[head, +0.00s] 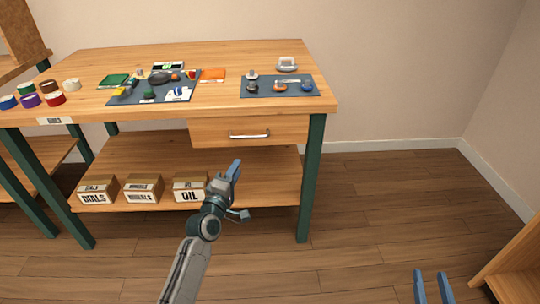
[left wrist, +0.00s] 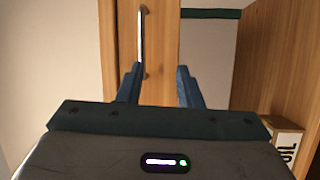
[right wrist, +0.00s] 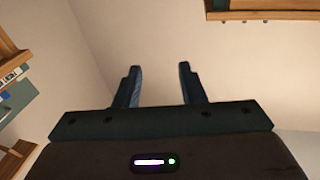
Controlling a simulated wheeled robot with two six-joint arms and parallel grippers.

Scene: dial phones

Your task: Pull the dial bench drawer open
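The dial bench drawer (head: 220,129) is set under the right part of the bench top and looks shut. Its silver bar handle (head: 249,134) runs sideways across the front. My left gripper (head: 237,172) is below and in front of the drawer, apart from the handle. In the left wrist view its fingers (left wrist: 159,85) are spread and empty, with the handle (left wrist: 141,42) upright in the picture beyond them, nearer the left finger. My right gripper (head: 432,285) is at the lower right over the floor, away from the bench. Its fingers (right wrist: 160,85) are open and empty.
The bench top (head: 220,60) holds dark mats with small parts. Labelled cardboard boxes (head: 143,189) stand on the lower shelf behind my left arm. A green leg (head: 312,180) stands right of the drawer. A wooden piece of furniture (head: 515,270) is at the lower right. The floor between is clear.

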